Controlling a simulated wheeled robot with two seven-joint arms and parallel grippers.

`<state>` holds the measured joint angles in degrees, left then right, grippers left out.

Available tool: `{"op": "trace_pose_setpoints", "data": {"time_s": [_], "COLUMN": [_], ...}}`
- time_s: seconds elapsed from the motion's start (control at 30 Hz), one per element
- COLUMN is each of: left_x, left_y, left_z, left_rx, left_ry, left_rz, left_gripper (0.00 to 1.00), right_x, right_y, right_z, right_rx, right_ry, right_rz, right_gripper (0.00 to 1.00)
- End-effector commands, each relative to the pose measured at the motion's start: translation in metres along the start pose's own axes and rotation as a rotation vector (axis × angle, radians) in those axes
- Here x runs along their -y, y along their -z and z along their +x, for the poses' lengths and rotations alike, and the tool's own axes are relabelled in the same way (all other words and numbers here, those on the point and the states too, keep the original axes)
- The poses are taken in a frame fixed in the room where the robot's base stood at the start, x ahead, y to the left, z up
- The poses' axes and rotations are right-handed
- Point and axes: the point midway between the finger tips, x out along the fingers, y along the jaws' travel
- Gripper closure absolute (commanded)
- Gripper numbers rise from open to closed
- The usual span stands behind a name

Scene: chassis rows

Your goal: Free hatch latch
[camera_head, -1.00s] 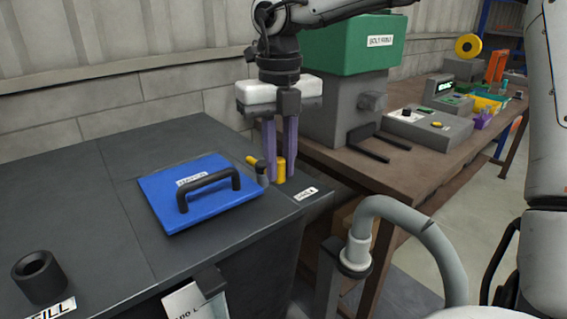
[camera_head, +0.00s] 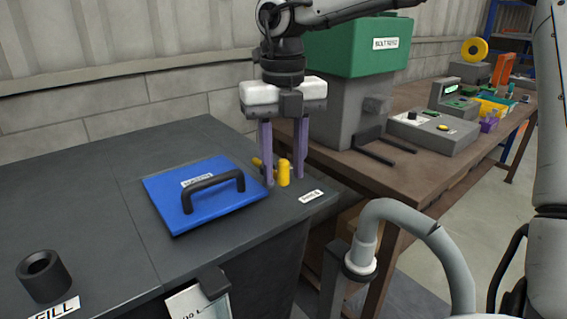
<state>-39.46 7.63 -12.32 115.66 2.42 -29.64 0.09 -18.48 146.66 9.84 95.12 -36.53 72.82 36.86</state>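The blue hatch (camera_head: 222,208) with its black handle (camera_head: 214,184) lies flat and closed on the dark bench top. Beside its right corner is the latch, partly hidden by my fingers. A yellow upright piece (camera_head: 284,173) shows between the fingers, and a yellow tip (camera_head: 257,162) shows behind the left finger. My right gripper (camera_head: 284,178) points down over the latch. Its two purple fingers are apart, with a gap on each side of the upright piece. My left gripper is not in view.
A black fill port (camera_head: 43,276) stands at the front left of the bench. A grey curved pipe (camera_head: 420,230) rises in front. A green-topped machine (camera_head: 358,52) stands on the brown table behind. The bench top (camera_head: 70,190) left of the hatch is clear.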

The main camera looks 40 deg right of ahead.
Motion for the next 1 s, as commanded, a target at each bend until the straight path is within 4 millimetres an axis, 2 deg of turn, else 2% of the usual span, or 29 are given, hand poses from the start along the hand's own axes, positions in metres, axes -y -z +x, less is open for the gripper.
{"op": "trace_pose_setpoints", "data": {"time_s": [0.17, 0.27, 0.6, 0.7, 0.83, 1.0], "left_x": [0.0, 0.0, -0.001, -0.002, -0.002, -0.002], "left_y": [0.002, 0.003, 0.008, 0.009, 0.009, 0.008], "left_z": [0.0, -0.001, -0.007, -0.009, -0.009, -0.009], "left_rx": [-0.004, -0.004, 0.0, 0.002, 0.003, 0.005], "left_ry": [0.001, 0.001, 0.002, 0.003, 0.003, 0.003], "left_rz": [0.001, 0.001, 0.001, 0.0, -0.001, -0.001], "left_gripper": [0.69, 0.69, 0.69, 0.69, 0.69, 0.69], "right_x": [0.0, -0.001, 0.0, -0.001, 0.0, 0.0], "right_y": [0.0, 0.0, 0.0, -0.001, 0.0, 0.0], "right_z": [-0.002, -0.012, -0.077, -0.091, -0.101, -0.103], "right_rx": [-0.001, 0.001, 0.002, 0.002, 0.001, -0.001], "right_ry": [0.0, -0.001, -0.002, -0.002, -0.001, 0.0], "right_rz": [-0.001, -0.001, 0.0, -0.001, 0.0, -0.001], "right_gripper": [0.65, 0.65, 0.65, 0.65, 0.65, 0.65]}}
